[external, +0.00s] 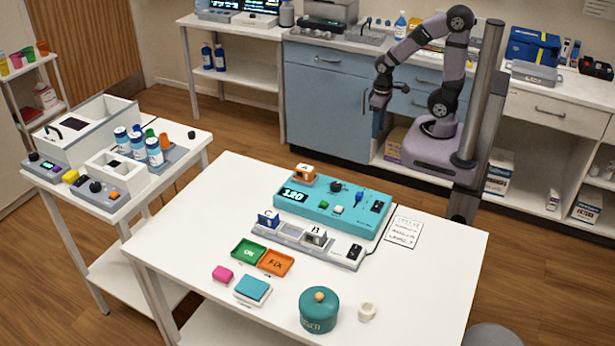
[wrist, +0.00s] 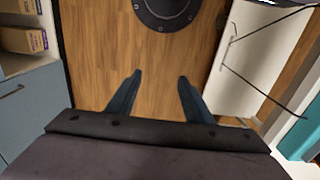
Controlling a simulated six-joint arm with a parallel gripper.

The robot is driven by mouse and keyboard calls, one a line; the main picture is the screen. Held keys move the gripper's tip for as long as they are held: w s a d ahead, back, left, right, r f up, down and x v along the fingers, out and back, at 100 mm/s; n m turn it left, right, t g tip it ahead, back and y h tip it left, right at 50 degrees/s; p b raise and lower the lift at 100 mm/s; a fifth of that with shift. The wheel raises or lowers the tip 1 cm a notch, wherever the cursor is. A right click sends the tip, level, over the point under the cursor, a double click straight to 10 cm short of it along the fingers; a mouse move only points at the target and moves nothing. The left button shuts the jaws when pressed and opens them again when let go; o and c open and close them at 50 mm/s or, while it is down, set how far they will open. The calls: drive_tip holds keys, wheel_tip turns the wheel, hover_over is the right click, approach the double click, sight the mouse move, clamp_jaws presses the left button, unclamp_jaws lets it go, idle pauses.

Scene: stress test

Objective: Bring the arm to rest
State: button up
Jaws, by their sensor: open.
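My arm is mounted beyond the far right side of the white table. It is folded up, with the elbow high and the wrist hanging down. My gripper (external: 378,122) points downward in front of the blue cabinet, well away from the table and everything on it. Nothing is held.
The white table (external: 190,235) carries a teal device (external: 330,209), a grey rail with lettered blocks, green and orange trays, and a teal lidded pot (external: 319,312). A side table with bottles stands left. Blue cabinets (external: 325,100) stand close behind my gripper.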

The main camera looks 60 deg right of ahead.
drive_tip(key=shift+r, duration=0.1)
wheel_tip(320, 180, up, 8)
drive_tip(key=p, duration=0.8)
idle(1.8)
